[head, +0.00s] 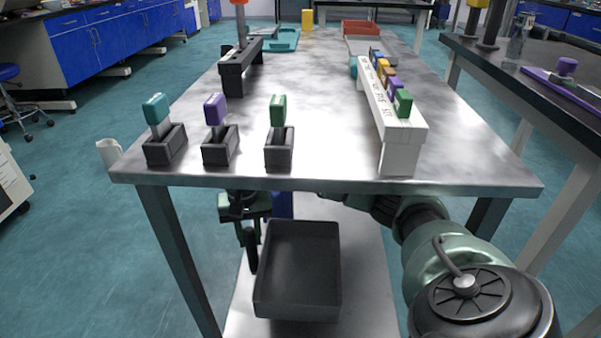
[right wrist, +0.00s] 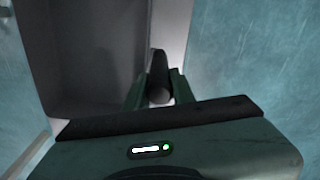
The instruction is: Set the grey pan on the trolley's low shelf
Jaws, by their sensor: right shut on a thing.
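The grey pan (head: 297,270) is a deep, open, empty tray under the trolley's top, over the low shelf (head: 365,270). I cannot tell whether its base touches the shelf. My right arm reaches in from the right below the top. My right gripper (head: 250,238) is at the pan's left side, pointing down. In the right wrist view, the gripper (right wrist: 158,92) is shut on a dark part at the side of the pan (right wrist: 95,60); whether this is a handle or the wall is unclear. My left gripper is not in view.
The trolley's top (head: 310,130) overhangs the shelf, with legs at its corners. It carries several dark holders with coloured tabs, a white rack (head: 395,125) and a black rack (head: 240,65). A blue thing (head: 282,205) stands behind the pan. Shelf surface shows bare right of the pan.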

